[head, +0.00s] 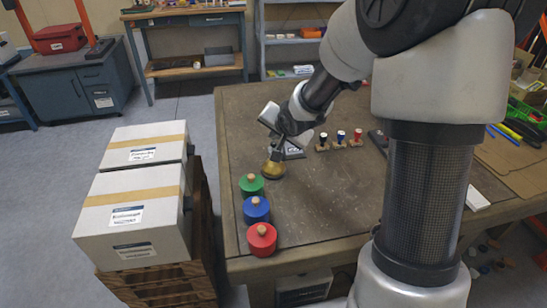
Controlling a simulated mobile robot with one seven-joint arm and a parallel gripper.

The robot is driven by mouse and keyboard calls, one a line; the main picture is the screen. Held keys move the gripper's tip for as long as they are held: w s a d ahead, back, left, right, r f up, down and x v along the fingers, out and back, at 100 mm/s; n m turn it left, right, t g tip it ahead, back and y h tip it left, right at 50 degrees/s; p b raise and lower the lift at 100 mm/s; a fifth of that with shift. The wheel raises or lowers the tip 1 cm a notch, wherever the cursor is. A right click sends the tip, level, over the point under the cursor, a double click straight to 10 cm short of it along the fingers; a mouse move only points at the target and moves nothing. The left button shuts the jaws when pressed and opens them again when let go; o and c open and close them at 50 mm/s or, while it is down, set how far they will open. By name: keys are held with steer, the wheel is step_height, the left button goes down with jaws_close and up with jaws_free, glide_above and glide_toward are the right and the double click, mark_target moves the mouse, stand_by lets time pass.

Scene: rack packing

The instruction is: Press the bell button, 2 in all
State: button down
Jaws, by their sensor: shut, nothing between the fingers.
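A brass-coloured bell (273,170) stands on the brown workbench (310,205), toward its left side. My gripper (276,156) points down directly over the bell, with its shut fingertips at or just above the bell's top. I cannot tell whether they touch the button, since the fingers hide it. Nothing shows between the fingers.
Green (251,184), blue (256,208) and red (262,238) round containers with knobs line the bench's left edge in front of the bell. Cardboard boxes (135,205) are stacked left of the bench. The bench's middle is clear.

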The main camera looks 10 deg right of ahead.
stand_by(0.9)
step_height(320, 180, up, 4)
steer(key=shift+f, duration=0.1)
steer(key=shift+f, duration=0.15)
stand_by(0.3)
step_height(320, 180, down, 8)
steer(key=b, duration=0.8)
steer(key=shift+f+b, duration=0.15)
steer(key=shift+b, duration=0.2)
steer(key=shift+f, duration=0.1)
stand_by(1.2)
steer(key=shift+f+b, duration=0.4)
steer(key=shift+f, duration=0.05)
